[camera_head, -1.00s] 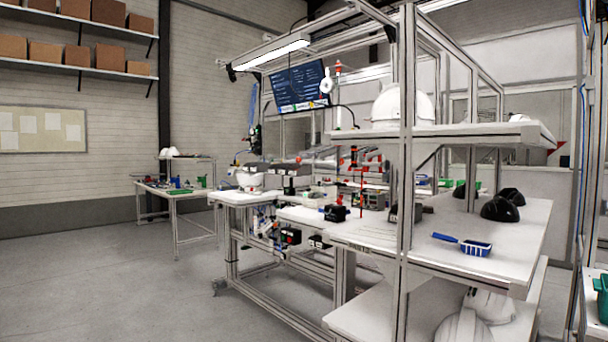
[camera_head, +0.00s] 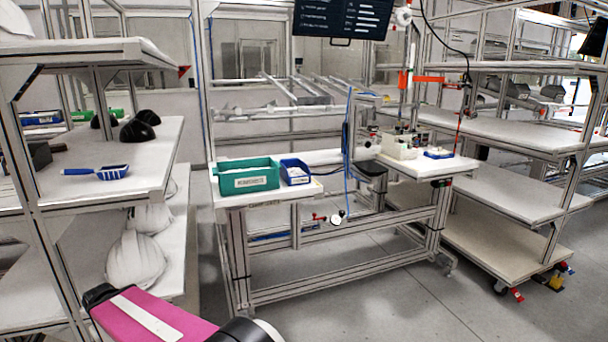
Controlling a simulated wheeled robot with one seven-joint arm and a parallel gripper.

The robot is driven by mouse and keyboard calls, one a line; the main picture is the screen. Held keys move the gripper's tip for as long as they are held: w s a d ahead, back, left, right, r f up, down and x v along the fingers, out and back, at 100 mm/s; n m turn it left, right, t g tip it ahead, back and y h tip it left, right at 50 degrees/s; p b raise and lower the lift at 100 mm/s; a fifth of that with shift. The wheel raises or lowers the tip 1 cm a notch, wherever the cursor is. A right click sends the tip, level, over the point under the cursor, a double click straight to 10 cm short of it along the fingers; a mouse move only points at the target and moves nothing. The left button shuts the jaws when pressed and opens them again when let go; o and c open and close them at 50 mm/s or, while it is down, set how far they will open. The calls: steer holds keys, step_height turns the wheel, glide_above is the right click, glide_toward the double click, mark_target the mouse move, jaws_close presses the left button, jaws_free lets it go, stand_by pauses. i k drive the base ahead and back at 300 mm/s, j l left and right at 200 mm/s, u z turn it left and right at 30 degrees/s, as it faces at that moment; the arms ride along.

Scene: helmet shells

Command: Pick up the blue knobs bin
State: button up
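A small blue bin (camera_head: 295,172) with a pale label on its front stands on the white workbench (camera_head: 262,200) near the middle. It is directly right of a larger green bin (camera_head: 248,178). The label is too small to read, and I cannot make out what is inside the blue bin. Another blue bin (camera_head: 40,118) is partly visible at the far left behind the shelf. A pink and black link of my arm reaches in at the bottom left. My gripper fingers do not show.
At left, a shelf rack (camera_head: 75,200) holds a blue brush (camera_head: 97,172), black shells (camera_head: 137,132) and, lower down, a white helmet shell (camera_head: 136,258). A table (camera_head: 440,165) with small boxes is right of the bins. A wheeled rack (camera_head: 500,240) stands at right. Floor (camera_head: 360,300) in front is clear.

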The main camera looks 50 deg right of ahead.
mark_target(294, 172)
steer(key=z, duration=1.5)
steer(key=j+z, duration=0.1)
steer(key=z, duration=0.45)
steer(key=i+l+u, duration=0.15)
steer(key=i+l, duration=0.05)
steer(key=l, duration=0.1)
